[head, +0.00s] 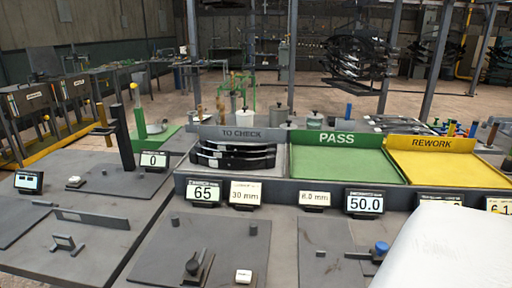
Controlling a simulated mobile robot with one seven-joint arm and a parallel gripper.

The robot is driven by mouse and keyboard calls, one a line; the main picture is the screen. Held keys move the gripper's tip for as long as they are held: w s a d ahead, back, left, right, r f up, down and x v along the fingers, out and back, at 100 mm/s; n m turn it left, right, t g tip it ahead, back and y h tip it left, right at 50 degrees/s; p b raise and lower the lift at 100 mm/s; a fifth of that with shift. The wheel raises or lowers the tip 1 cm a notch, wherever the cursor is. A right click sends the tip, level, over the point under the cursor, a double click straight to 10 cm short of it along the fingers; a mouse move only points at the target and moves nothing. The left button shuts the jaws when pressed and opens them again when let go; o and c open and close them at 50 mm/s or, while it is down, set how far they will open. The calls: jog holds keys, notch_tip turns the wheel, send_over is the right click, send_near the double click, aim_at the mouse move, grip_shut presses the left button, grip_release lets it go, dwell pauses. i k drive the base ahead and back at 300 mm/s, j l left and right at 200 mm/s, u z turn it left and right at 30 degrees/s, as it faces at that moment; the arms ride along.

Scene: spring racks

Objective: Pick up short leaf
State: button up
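Several dark curved leaves (236,163) lie one behind another in the grey TO CHECK tray (243,133), left of centre in the head view. They look close in length, and I cannot tell which one is the short leaf. The tray's front wall hides their lower edges in part. My gripper is not in view. A large white rounded shape at the lower right looks like part of my arm.
An empty green PASS tray (345,165) and an empty yellow REWORK tray (450,170) stand right of the TO CHECK tray. Number displays (205,192) line the front. A dark post (122,138) rises at left. Fixtures (193,265) stand on the plates in front.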

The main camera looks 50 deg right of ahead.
aim_at(204, 142)
jog(key=i+j+z, duration=0.25)
jog(key=j+z, duration=0.2)
jog(key=i+j+z, duration=0.5)
jog(key=i+l, duration=0.1)
jog(key=i, duration=0.25)
jog(key=i+l, duration=0.1)
jog(key=i, duration=0.2)
